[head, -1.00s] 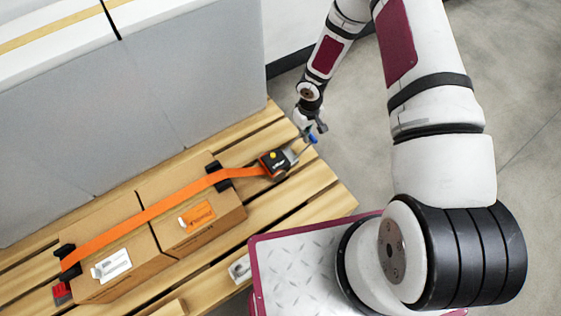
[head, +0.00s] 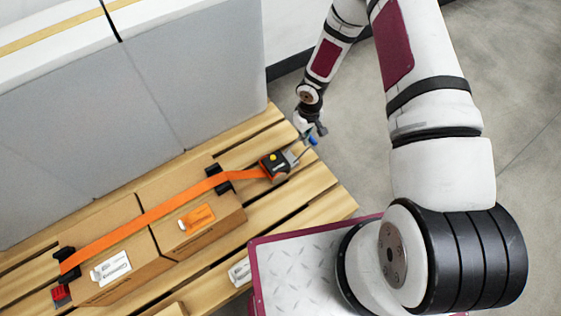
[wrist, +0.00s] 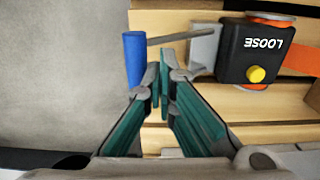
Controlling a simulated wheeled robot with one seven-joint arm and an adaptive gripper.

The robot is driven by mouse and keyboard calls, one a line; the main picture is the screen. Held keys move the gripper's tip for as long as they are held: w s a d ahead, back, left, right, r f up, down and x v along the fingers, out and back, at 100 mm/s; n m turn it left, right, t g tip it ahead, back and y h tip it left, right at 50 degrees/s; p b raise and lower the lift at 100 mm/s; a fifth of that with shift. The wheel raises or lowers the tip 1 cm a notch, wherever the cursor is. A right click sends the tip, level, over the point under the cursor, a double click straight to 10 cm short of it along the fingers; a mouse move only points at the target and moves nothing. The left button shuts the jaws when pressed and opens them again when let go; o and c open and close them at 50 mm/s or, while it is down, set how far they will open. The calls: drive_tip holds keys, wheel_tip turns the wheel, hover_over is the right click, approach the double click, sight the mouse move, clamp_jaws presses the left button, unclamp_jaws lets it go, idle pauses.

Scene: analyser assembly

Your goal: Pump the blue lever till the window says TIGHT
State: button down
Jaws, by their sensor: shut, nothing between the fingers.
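The blue lever (wrist: 135,58) is a blue grip on a grey rod, seen in the wrist view left of the ratchet; it also shows in the head view (head: 313,141). The ratchet's black box (wrist: 255,50) has a yellow button (wrist: 257,74), and its window (wrist: 263,43) reads LOOSE. In the head view the box (head: 273,163) sits at the pallet's right end. My gripper (wrist: 163,78) is shut and empty. Its fingertips are close beside the blue grip, to its right in the wrist view; whether they touch it I cannot tell.
An orange strap (head: 150,215) runs from the ratchet over two cardboard boxes (head: 195,215) with black corner guards. They lie on a slatted wooden pallet (head: 325,195). A large grey block (head: 130,90) stands behind. Bare floor (head: 510,180) lies to the right.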

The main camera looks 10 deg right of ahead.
wheel_tip(320, 180, up, 6)
drive_tip(key=p, duration=0.3)
drive_tip(key=shift+p, duration=0.35)
